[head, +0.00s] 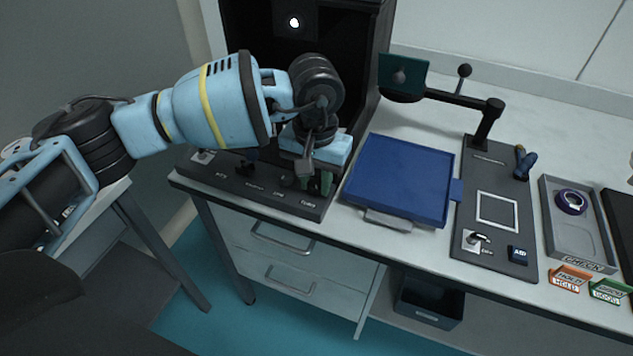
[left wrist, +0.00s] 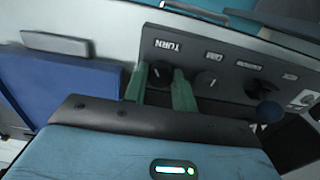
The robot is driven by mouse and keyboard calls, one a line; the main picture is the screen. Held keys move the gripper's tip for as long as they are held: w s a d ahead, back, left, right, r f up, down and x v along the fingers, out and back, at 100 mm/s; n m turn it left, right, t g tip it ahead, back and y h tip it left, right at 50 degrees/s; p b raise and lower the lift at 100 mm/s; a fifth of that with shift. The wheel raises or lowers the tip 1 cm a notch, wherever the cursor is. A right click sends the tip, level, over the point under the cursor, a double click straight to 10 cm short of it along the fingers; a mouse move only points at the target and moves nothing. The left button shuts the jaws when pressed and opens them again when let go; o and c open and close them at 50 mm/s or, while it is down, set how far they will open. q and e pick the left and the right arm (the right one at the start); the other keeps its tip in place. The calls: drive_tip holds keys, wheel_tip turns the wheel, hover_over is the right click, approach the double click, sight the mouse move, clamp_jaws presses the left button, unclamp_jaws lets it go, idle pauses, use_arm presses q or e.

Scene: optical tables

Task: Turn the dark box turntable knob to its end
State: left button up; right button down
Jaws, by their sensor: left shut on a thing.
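The dark box (head: 240,40) stands at the back left of the table, with a small bright spot inside. Its front panel (head: 238,186) carries a row of labelled controls. The turntable knob (left wrist: 160,72) is a black round knob under the label TURN in the left wrist view. My left gripper (head: 314,182) reaches down over the right end of the panel. Its green fingers (left wrist: 160,88) stand on either side of the TURN knob and are shut on it. In the head view the fingers and wrist mostly hide the knob. My right gripper is not in view.
A blue tray (head: 400,180) lies just right of the panel. Beyond it are a dark base plate (head: 500,235) with a post and arm, a grey tray (head: 585,235) holding a purple ring, and orange (head: 570,279) and green (head: 609,291) signs. Other panel knobs (left wrist: 206,82) sit close beside the fingers.

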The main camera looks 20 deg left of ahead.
use_arm(q)
drive_tip(key=m+b, duration=0.2)
drive_tip(key=m, duration=0.2)
drive_tip(key=shift+m, duration=0.4)
drive_tip(key=shift+m+b, duration=0.45)
drive_tip(key=shift+m, duration=0.05)
drive_tip(key=shift+r+m, duration=0.1)
drive_tip(key=shift+m, duration=0.2)
drive_tip(key=o, duration=0.9)
drive_tip(key=shift+o, duration=0.5)
